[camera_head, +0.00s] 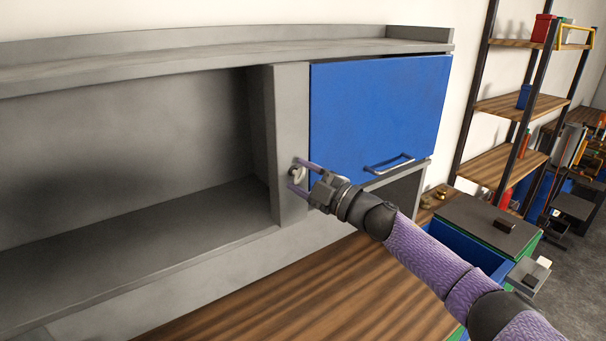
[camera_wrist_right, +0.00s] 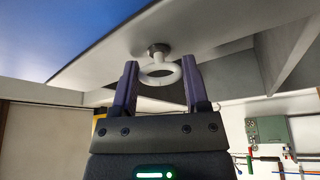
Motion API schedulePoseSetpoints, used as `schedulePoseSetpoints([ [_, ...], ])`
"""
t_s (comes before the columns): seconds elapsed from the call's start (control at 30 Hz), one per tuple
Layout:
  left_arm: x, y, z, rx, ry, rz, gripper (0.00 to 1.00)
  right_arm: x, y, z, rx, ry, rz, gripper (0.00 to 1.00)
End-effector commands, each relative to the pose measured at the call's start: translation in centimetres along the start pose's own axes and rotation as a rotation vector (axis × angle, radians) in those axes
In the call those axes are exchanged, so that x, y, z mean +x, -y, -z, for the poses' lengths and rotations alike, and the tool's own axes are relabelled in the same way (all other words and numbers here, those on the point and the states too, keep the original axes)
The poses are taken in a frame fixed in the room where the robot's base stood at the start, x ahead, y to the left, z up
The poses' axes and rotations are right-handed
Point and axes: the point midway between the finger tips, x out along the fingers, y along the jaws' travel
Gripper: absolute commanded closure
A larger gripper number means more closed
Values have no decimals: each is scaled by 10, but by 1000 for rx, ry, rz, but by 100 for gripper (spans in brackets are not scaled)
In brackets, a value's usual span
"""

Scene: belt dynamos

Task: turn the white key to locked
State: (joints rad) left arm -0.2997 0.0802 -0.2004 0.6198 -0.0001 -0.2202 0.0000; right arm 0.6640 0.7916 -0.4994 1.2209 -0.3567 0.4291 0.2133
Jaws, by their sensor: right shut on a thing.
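The white key (camera_head: 297,172) sticks out of the grey upright post (camera_head: 291,115) between the open shelf and the blue door. In the right wrist view, its round white ring (camera_wrist_right: 160,83) hangs from a small metal lock between the fingertips. My right gripper (camera_head: 294,175) reaches in from the right, with one finger on each side of the ring, and is shut on the key. The ring lies across between the fingers in the wrist view. My left gripper is not in view.
A blue cabinet door (camera_head: 375,115) with a bar handle (camera_head: 388,163) is just right of the post. An empty grey shelf bay (camera_head: 140,215) lies to the left. A wooden worktop (camera_head: 310,295) runs below. A shelving rack (camera_head: 510,105) stands at the right.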

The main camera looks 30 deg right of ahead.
Motion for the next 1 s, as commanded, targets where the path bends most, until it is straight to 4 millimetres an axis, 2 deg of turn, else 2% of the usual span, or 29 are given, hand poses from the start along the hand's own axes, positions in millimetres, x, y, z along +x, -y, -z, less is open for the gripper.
schedulePoseSetpoints([
  [0.5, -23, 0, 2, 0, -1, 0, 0, 0, -2, 1, -361, 0, 151, 100],
  [1.0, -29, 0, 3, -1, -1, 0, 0, 0, -1, 0, -474, 0, 198, 100],
])
